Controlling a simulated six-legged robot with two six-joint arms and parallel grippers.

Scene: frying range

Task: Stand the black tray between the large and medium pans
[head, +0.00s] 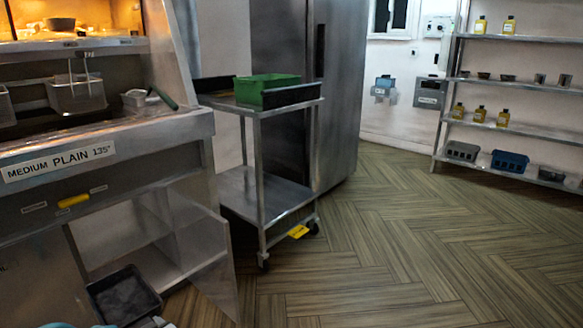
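A black tray (124,295) shows at the lower left of the head view, in front of the open cabinet under the fryer counter. It looks open-topped, with a dark grey inside. Small pale and grey parts, perhaps of my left arm, show at the bottom edge close to the tray; I cannot tell whether a gripper holds it. No fingertips of either gripper show clearly. Large and medium pans cannot be told apart for certain; several small dark pans (507,78) stand on the wall shelf at the right.
The fryer counter (105,150) with its "MEDIUM PLAIN" label fills the left; its cabinet door (205,255) stands open. A metal cart (265,195) carries a green bin (267,88) beside a steel cabinet (345,90). The shelving rack (520,125) is far right. The wooden floor between is clear.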

